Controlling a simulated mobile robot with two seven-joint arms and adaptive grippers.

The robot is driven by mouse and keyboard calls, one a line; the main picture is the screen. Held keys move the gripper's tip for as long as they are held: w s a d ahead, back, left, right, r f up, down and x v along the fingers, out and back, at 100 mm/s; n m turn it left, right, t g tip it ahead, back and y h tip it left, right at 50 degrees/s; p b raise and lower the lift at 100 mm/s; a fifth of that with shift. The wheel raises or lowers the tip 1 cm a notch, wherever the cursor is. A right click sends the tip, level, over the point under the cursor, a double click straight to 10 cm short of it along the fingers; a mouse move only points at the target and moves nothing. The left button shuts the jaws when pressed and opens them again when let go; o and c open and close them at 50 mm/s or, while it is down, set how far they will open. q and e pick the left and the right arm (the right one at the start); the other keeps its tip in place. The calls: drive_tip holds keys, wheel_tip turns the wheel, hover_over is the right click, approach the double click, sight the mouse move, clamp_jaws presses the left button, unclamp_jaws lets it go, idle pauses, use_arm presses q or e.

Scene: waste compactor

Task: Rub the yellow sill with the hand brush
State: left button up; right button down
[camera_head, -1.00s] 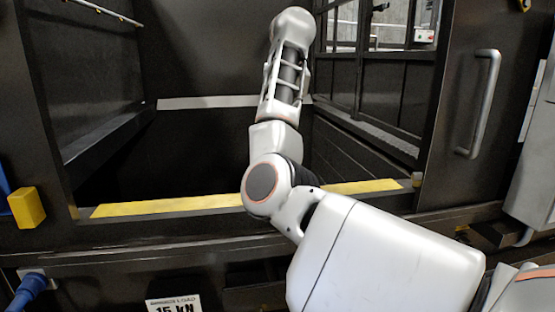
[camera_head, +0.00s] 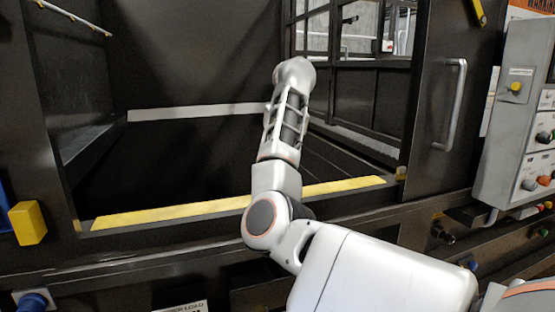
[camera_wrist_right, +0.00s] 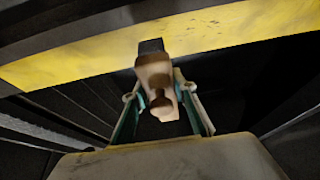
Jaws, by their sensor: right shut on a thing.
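The yellow sill (camera_head: 165,215) runs along the front edge of the dark compactor opening. In the right wrist view the sill (camera_wrist_right: 235,25) crosses the top as a worn yellow band. My right arm reaches over the sill into the opening; its gripper is hidden in the head view. In the right wrist view my right gripper (camera_wrist_right: 164,112) is shut on the hand brush (camera_wrist_right: 157,78), a tan wooden piece with a dark end. The dark end overlaps the sill's edge in the picture; I cannot tell whether they touch. My left gripper is not in view.
A door with a metal handle (camera_head: 452,105) and a grey control box (camera_head: 515,120) with buttons stand at the right. A yellow block (camera_head: 28,222) is at the left. Dark side walls bound the opening, with a pale strip (camera_head: 195,112) at its back.

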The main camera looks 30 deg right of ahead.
wheel_tip(320, 180, down, 3)
drive_tip(key=shift+d+r, duration=0.1)
drive_tip(key=shift+f+b, duration=0.65)
drive_tip(key=shift+f, duration=0.55)
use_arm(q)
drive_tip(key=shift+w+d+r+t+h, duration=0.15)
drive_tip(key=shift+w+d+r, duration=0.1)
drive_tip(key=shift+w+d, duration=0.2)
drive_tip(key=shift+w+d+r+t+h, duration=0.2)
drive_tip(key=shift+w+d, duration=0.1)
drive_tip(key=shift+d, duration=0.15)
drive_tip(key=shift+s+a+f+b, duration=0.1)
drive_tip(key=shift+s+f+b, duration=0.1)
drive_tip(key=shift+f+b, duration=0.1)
